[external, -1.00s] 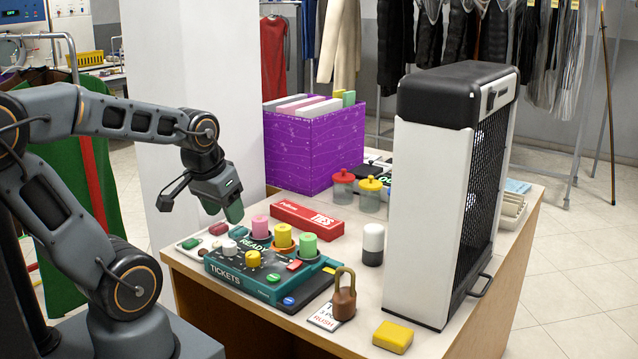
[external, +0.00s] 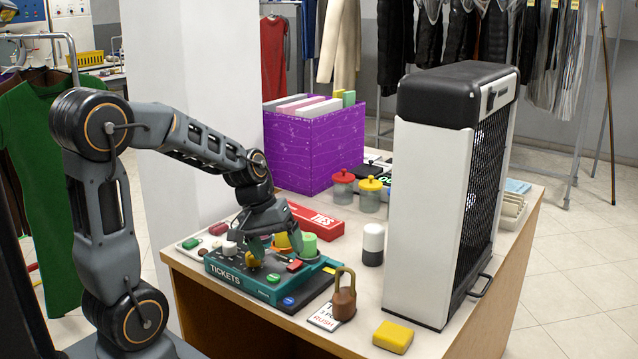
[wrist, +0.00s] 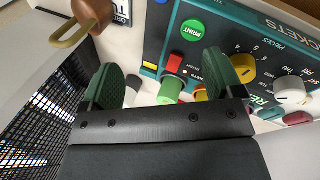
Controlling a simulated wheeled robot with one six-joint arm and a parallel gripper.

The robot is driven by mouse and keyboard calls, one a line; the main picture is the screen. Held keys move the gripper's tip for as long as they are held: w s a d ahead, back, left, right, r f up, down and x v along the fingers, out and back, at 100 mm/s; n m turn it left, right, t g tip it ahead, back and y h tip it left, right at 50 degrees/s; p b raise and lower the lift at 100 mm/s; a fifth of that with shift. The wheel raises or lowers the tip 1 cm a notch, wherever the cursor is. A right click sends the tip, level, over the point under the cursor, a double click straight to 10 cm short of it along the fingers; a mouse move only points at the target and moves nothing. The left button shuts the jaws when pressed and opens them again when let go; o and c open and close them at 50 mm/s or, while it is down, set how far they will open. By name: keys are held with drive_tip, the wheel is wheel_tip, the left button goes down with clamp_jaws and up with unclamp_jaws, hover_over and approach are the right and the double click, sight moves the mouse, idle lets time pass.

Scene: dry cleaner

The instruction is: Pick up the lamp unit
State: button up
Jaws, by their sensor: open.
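Small round lamp-like cylinders stand on the teal TICKETS panel (external: 240,284); I cannot tell which one is the lamp unit. In the wrist view, a green cylinder (wrist: 171,90) lies between the fingers of my gripper (wrist: 165,82), partly hidden by the gripper body. Nothing is visibly held.
A brown padlock (external: 344,298) and yellow block (external: 393,337) are at the front. A black-and-white cylinder (external: 372,246) stands near the tall white-and-black unit (external: 430,215). A red box (external: 318,221), lidded jars (external: 370,197) and purple box (external: 312,150) are behind.

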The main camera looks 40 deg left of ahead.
sight(373, 233)
drive_tip(key=w+d+f+n+h, duration=0.1)
drive_tip(key=w+n, duration=0.1)
drive_tip(key=w, duration=0.1)
drive_tip(key=w+d+f+n+t+h+b, duration=0.1)
drive_tip(key=w+d+n, duration=0.1)
drive_tip(key=w, duration=0.1)
drive_tip(key=w+d+f+n+h+b, duration=0.1)
drive_tip(key=w+f+n, duration=0.1)
drive_tip(key=w, duration=0.1)
drive_tip(key=shift+w+d+n, duration=0.15)
drive_tip(key=shift+w+n, duration=0.1)
drive_tip(key=shift+n, duration=0.05)
drive_tip(key=w+d+r+n+t+h, duration=0.1)
drive_tip(key=w+r+n+t+h, duration=0.15)
drive_tip(key=w+n, duration=0.45)
drive_tip(key=w+d+r+n+t+h, duration=0.1)
drive_tip(key=w+r+n+t, duration=0.3)
drive_tip(key=w+n, duration=0.35)
drive_tip(key=shift+n+y, duration=0.25)
drive_tip(key=shift+n, duration=0.5)
wheel_tip(373, 233, down, 7)
drive_tip(key=b, duration=0.2)
drive_tip(key=shift+s+f+b, duration=0.15)
drive_tip(key=shift+b, duration=0.2)
drive_tip(key=shift+x, duration=0.95)
drive_tip(key=shift+w+d+f+t, duration=0.1)
drive_tip(key=shift+w+d+t, duration=0.15)
drive_tip(key=shift+w+d, duration=0.15)
